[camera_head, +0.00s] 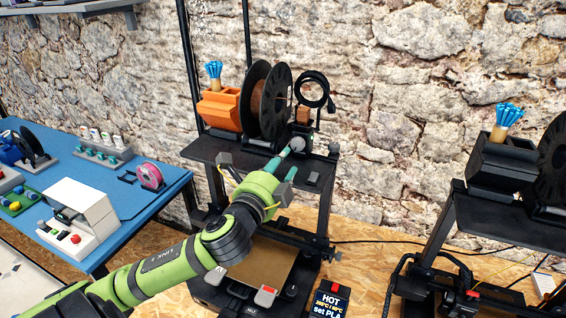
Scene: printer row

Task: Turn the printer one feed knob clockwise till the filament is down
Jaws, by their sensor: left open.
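Printer one stands at centre, with a black top shelf (205,150) and a brown bed (262,262) below. A black spool (277,100) with brown filament stands on the shelf. Beside it is a small dark feeder unit (300,128) with a greyish round part (322,146), possibly the feed knob. My green left arm reaches up from the lower left. Its open left gripper (281,162) is at the shelf's front edge, close to the feeder. A teal bar shows by its tip; I cannot tell whether anything touches the knob. My right gripper is out of view.
An orange holder (220,108) with blue-tipped items stands left of the spool. A black cable coil (312,90) hangs behind the feeder. A display (328,302) reads HOT and set PLA. Another printer (450,235) stands right, and a blue table (130,200) left.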

